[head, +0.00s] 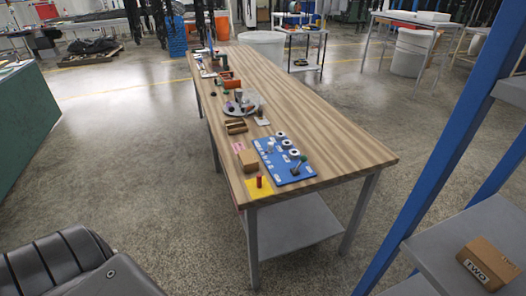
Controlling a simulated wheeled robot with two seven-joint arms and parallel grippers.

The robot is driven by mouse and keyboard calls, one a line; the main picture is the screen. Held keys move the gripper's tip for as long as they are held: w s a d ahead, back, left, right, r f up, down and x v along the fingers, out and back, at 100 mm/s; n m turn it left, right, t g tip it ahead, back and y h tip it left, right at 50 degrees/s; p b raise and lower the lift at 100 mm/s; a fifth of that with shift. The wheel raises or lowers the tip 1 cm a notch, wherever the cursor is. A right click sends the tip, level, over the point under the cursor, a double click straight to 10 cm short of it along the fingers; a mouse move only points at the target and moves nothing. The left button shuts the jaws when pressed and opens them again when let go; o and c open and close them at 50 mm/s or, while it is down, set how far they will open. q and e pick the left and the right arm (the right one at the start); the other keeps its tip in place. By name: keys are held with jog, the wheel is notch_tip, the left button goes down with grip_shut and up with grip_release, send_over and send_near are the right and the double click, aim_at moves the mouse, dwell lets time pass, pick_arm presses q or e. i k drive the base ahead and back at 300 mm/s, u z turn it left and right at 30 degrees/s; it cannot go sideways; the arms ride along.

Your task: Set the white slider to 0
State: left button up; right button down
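A blue panel (268,158) lies on the near end of the long wooden table (330,145) in the head view. It carries several round white dials with dark centres, small white marks along its left side, and a lever with a dark green knob (303,158) near its right edge. The white slider is too small to tell apart from the other white parts, and its setting cannot be read. Neither of my grippers is in view.
A yellow plate with a red peg (259,182) and a cardboard block (248,160) sit left of the panel. Several small items line the table's left edge. Open floor surrounds the table.

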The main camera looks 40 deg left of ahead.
aim_at(271, 145)
jog(key=k, duration=1.1)
jog(key=u, duration=0.65)
jog(key=i, duration=0.55)
jog(key=u, duration=0.8)
jog(key=i, duration=1.45)
jog(key=z, duration=0.75)
